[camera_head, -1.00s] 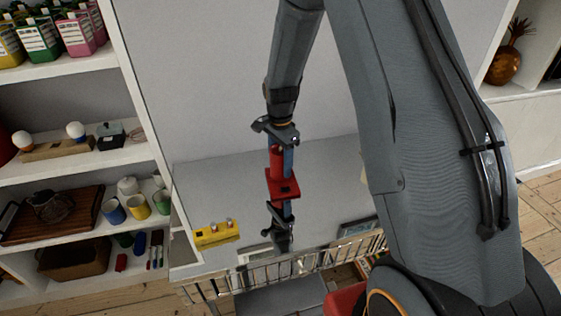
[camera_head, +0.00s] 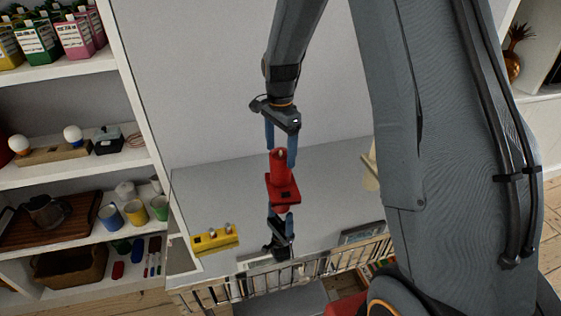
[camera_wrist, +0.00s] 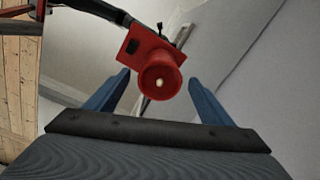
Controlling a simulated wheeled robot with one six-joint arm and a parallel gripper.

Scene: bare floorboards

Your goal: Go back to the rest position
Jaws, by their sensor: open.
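My gripper (camera_head: 280,155) points down over the grey tabletop in the head view, with its two blue fingers apart. A red piece (camera_head: 283,190), a round tube on a square plate, stands upright just below it. The fingertips are near the tube's top, one on either side, and the gripper does not hold it. In the wrist view the red piece (camera_wrist: 142,46) shows past and between the open fingertips (camera_wrist: 158,82), with a pale spot in the tube's end. Below the plate in the head view are what look like reflections of the tube and gripper.
A yellow block with knobs (camera_head: 215,239) lies at left on the tabletop (camera_head: 220,195). A railing (camera_head: 240,287) runs along the front. A shelf with cups (camera_head: 136,212) and boxes stands at left. A cream object (camera_head: 370,172) is partly behind my arm.

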